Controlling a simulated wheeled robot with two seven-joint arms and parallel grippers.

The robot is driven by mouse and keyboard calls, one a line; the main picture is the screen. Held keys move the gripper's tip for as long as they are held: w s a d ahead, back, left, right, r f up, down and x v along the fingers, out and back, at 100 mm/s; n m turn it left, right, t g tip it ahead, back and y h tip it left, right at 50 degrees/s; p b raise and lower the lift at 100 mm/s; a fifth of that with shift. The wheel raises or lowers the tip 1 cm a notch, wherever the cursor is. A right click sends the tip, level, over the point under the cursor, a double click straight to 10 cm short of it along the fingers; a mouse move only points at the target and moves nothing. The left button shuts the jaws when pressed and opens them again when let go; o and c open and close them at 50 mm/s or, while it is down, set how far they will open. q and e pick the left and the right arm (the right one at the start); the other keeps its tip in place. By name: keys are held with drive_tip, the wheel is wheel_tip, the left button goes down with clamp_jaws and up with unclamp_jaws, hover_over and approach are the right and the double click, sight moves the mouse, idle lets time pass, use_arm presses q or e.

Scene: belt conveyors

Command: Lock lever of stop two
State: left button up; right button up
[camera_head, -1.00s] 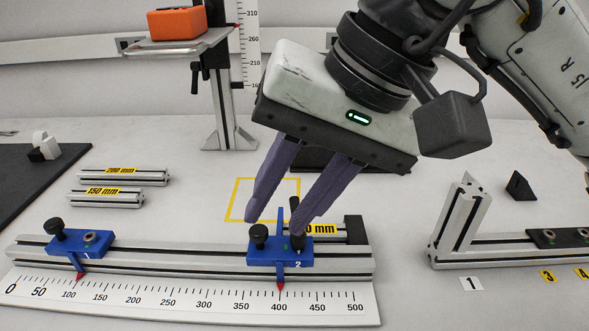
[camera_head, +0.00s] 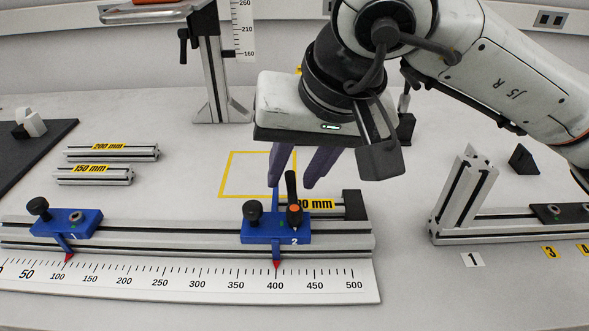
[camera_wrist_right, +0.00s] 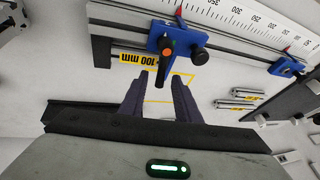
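Stop two (camera_head: 262,231) is a blue block marked 2 on the aluminium rail, its red pointer near 400 on the scale. It carries a black knob (camera_head: 253,210) and a black lock lever (camera_head: 291,187) with an orange pivot. The lever points up and away from the scale in the head view; it also shows in the right wrist view (camera_wrist_right: 162,70). My right gripper (camera_head: 295,182) is open and empty behind the stop. In the right wrist view, the lever's end appears between the fingertips (camera_wrist_right: 157,85), with gaps on both sides. My left gripper is out of view.
Stop one (camera_head: 66,223) sits left on the same rail, near 110. A 100 mm bar (camera_head: 318,204) lies behind the rail against a black end block (camera_head: 355,204). The 150 mm (camera_head: 94,176) and 200 mm (camera_head: 112,153) bars lie at left. A yellow outline (camera_head: 232,174) marks clear table.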

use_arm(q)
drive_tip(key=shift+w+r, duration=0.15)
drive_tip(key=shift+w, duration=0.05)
use_arm(e)
drive_tip(key=shift+f, duration=0.1)
clamp_jaws()
